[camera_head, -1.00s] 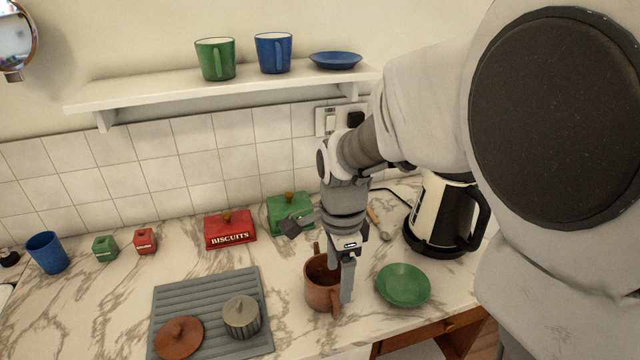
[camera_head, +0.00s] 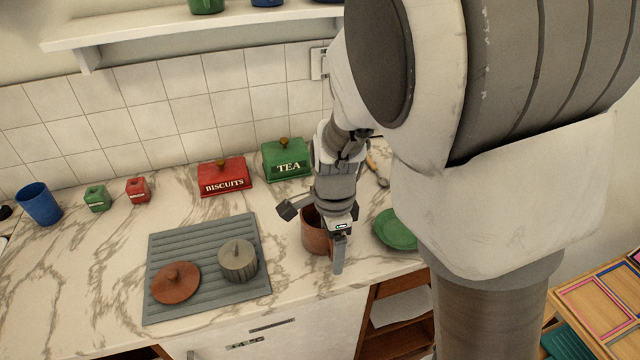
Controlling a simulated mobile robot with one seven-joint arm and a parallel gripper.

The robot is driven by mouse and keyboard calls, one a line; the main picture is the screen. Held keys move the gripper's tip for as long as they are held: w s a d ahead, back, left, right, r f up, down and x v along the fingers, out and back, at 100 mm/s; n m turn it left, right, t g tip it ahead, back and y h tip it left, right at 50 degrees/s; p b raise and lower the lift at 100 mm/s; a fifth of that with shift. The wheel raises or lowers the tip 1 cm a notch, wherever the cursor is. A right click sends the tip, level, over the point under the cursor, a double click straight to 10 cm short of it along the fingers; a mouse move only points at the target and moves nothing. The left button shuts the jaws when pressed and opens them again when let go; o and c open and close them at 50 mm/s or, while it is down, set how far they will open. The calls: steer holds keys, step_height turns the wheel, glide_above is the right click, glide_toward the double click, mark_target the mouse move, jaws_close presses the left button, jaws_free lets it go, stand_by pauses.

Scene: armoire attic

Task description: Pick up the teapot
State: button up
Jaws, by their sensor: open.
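The brown-red pot (camera_head: 314,238), which I take to be the teapot, stands upright on the marble counter near its front edge. My gripper (camera_head: 312,239) is over it from above, jaws open. One finger is at the pot's near right side and the other is off to its upper left. The gripper hides much of the pot's top and right side. I cannot tell whether a finger touches it. A brown-red lid (camera_head: 176,281) lies on the grey ridged mat (camera_head: 205,244) to the left.
A grey lidded pot (camera_head: 238,261) is on the mat. A green plate (camera_head: 393,231) lies close to the right of the pot. Red biscuits (camera_head: 224,178) and green tea (camera_head: 286,160) boxes stand behind. A shelf (camera_head: 150,22) hangs above. The counter between mat and boxes is clear.

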jaws_close()
steer(key=shift+r, duration=0.1)
stand_by(0.3)
steer(key=shift+r, duration=0.2)
steer(key=shift+r+p, duration=0.4)
steer(key=shift+r, duration=0.4)
step_height(320, 180, up, 3)
steer(key=shift+s+d+f+p, duration=0.1)
steer(key=shift+f+p, duration=0.1)
steer(key=shift+p, duration=0.25)
steer(key=s+d+r+p, duration=0.2)
steer(key=s+d+r, duration=0.4)
steer(key=s+d, duration=0.1)
steer(key=shift+s+d+r+p, duration=0.15)
steer(key=shift+s+d+p, duration=0.2)
steer(key=shift+s, duration=0.2)
stand_by(2.2)
